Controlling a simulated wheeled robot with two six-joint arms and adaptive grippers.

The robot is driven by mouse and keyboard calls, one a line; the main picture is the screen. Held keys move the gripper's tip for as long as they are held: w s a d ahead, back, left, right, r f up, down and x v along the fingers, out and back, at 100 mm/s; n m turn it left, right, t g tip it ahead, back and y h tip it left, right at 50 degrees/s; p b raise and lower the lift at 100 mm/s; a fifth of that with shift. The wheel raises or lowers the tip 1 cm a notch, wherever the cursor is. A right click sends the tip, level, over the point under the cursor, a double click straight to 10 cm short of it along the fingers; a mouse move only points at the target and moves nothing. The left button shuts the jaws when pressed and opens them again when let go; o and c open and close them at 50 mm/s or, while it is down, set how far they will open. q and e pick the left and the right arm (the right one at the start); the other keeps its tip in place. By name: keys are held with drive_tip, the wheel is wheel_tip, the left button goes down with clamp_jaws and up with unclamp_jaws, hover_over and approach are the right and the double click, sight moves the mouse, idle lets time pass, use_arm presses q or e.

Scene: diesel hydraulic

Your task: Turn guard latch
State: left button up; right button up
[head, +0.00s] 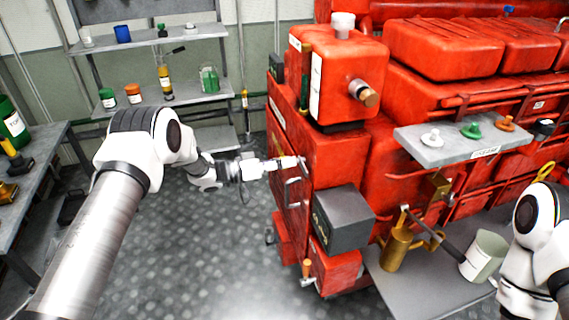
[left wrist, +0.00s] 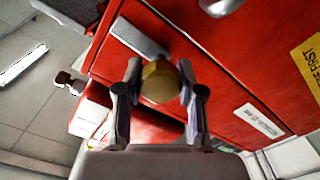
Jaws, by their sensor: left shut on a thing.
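The guard latch shows in the left wrist view as a round brass knob (left wrist: 159,84) with a flat grey bar (left wrist: 138,37) beside it on a red panel (left wrist: 225,95). My left gripper (left wrist: 159,76) has its two fingers on either side of the knob and is shut on it. In the head view my left gripper (head: 292,163) reaches the left end face of the red engine (head: 335,155), where the knob is too small to make out. My right arm shows at the right edge of the head view, but its gripper is out of view.
A dark grey box (head: 342,218) juts from the engine just below and right of my left gripper. The floor (head: 200,260) below my left arm is clear.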

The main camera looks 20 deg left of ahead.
use_arm(q)
drive_tip(key=m+b, duration=0.1)
drive_tip(key=m, duration=0.1)
drive_tip(key=m+b, duration=0.1)
drive_tip(key=shift+f+m+b, duration=0.2)
drive_tip(key=shift+m+b, duration=0.2)
drive_tip(key=m+b, duration=0.4)
drive_tip(key=m, duration=0.1)
drive_tip(key=shift+d, duration=0.1)
drive_tip(key=m+b, duration=0.4)
drive_tip(key=m, duration=0.1)
drive_tip(key=shift+s+m, duration=0.1)
drive_tip(key=shift+m, duration=0.2)
drive_tip(key=shift+r+m+b, duration=0.1)
drive_tip(key=shift+m+b, duration=1.1)
drive_tip(key=shift+m, duration=0.2)
drive_tip(key=o, duration=1.2)
drive_tip(key=shift+c, duration=0.2)
drive_tip(key=v, duration=1.2)
